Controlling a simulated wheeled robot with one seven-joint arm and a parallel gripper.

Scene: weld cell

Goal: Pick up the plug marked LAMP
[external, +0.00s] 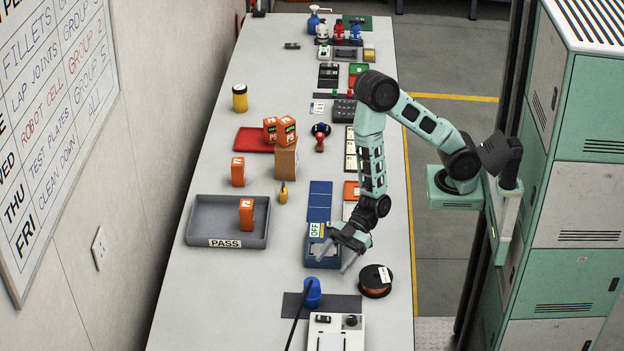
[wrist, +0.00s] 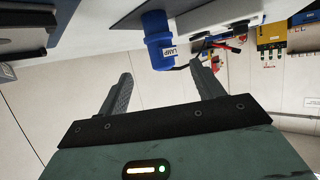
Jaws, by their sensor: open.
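The blue plug (external: 312,293) stands on a dark mat near the front end of the bench, with a black cable trailing from it. In the wrist view the plug (wrist: 158,40) carries a white label reading LAMP and shows ahead of my fingers, between them in the picture. My gripper (external: 331,262) is over the bench, behind and to the right of the plug in the external view. Its two fingers (wrist: 162,95) are spread apart with nothing between them. The plug and fingers look apart.
A white control unit (external: 336,335) stands close to the plug on the near side. A wire spool (external: 375,280) lies to the right of my gripper. A grey PASS tray (external: 204,235) is at left.

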